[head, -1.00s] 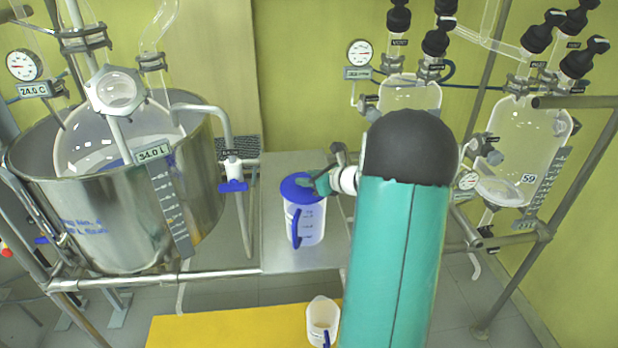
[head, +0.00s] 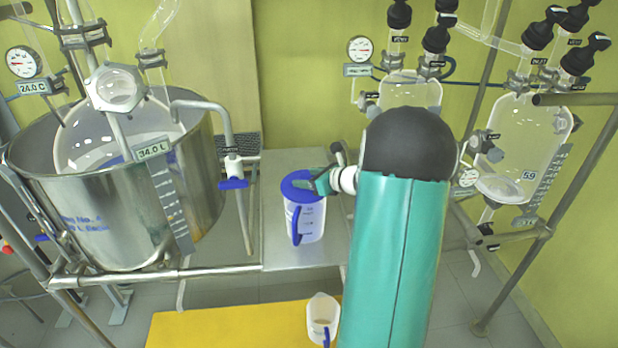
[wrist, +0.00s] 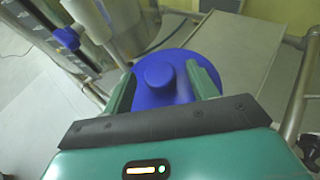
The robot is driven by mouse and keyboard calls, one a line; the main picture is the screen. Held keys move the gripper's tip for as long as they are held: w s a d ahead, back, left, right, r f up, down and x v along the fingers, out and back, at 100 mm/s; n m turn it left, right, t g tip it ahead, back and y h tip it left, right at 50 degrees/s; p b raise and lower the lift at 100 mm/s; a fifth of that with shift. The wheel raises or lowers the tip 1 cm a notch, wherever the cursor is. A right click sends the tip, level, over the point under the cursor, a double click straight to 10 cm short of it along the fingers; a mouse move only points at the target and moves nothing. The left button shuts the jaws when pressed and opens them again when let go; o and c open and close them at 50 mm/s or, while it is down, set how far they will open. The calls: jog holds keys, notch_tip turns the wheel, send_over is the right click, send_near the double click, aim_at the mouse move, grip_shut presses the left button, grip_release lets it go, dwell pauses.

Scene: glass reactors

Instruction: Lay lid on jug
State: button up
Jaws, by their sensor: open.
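The jug (head: 311,222) is clear, with a blue handle and printed marks, and stands upright on the grey metal shelf. The blue lid (head: 296,184) lies over its top; from the head view I cannot tell whether it is fully seated. In the wrist view the round blue lid (wrist: 184,63) with its raised knob lies ahead of my gripper (wrist: 163,78). The green fingers are open, one on each side of the knob and apart from it. In the head view my gripper (head: 318,182) is at the lid, and its fingertips are partly hidden.
A large steel vessel (head: 110,220) stands left, with a blue-handled valve (head: 233,183) between it and the jug. Glass reactors (head: 524,150) stand right. Bare shelf (head: 290,252) lies around the jug.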

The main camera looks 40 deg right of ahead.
jog(key=v, duration=1.3)
jog(key=shift+s, duration=0.4)
jog(key=shift+r, duration=0.1)
jog(key=a+r+n+g+y, duration=0.25)
jog(key=a+n, duration=0.55)
jog(key=a, duration=0.5)
jog(key=a+r+n+g+y, duration=0.15)
jog(key=a+n+g, duration=0.25)
jog(key=a+n, duration=0.65)
jog(key=s+a+r+n+g+h, duration=0.1)
jog(key=s+a+r+n+h, duration=0.1)
jog(key=s+a+n+h, duration=0.4)
jog(key=shift+s+a+r+n, duration=0.25)
jog(key=shift+s+a+n, duration=2.35)
jog(key=shift+a+n, duration=2.05)
